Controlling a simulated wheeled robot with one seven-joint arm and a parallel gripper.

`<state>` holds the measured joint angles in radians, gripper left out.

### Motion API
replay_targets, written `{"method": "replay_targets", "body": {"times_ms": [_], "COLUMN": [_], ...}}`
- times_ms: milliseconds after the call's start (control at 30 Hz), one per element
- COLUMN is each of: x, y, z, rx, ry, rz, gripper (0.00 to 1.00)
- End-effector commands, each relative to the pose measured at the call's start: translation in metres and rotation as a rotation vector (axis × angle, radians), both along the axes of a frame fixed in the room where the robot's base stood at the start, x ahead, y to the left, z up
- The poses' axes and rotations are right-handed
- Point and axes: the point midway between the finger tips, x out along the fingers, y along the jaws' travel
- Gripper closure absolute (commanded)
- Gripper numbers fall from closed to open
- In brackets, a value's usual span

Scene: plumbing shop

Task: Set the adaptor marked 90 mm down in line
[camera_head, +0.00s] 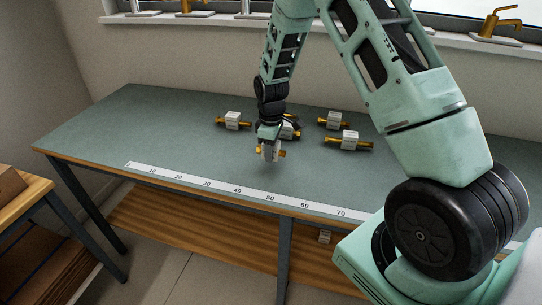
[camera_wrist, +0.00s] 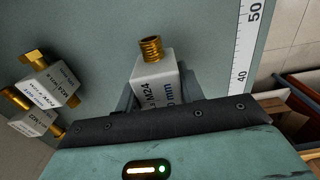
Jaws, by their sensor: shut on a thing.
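My gripper (camera_head: 269,150) is shut on an adaptor (camera_head: 272,153), a white block with brass ends, over the bench behind the ruler strip. In the wrist view the held adaptor (camera_wrist: 152,73) shows a threaded brass end, "M24" and a partly hidden blue "mm" mark; its full number is not readable. The ruler strip (camera_head: 205,184), marked 0 to 70 and beyond, lies along the bench's front edge. Other adaptors lie farther back: one at left (camera_head: 232,121), one at back right (camera_head: 333,121), one at right (camera_head: 349,142), and one partly hidden behind my gripper (camera_head: 291,130).
The bench (camera_head: 130,120) is clear at left and between the held adaptor and the ruler. A wooden table (camera_head: 30,195) stands at far left. My arm hides the right part of the bench.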

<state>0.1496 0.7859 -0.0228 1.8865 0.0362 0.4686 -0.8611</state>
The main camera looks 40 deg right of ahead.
Motion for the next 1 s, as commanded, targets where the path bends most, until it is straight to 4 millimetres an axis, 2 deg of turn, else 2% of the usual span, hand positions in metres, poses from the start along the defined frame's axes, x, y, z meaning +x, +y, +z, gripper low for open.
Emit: {"method": "replay_targets", "body": {"times_ms": [100, 233, 600, 633, 700, 1000], "x": [-0.001, -0.001, 0.0, 0.0, 0.0, 0.0], "y": [0.0, 0.0, 0.0, 0.0, 0.0, 0.0], "z": [-0.018, -0.032, -0.037, -0.037, -0.036, -0.035], "rx": [0.001, 0.0, 0.0, 0.0, 0.0, 0.001], "ry": [0.005, 0.003, 0.001, 0.001, 0.001, 0.001], "rz": [-0.001, -0.001, -0.001, -0.001, -0.001, -0.001], "gripper": [0.87, 0.87, 0.87, 0.59, 0.4, 0.4]}}
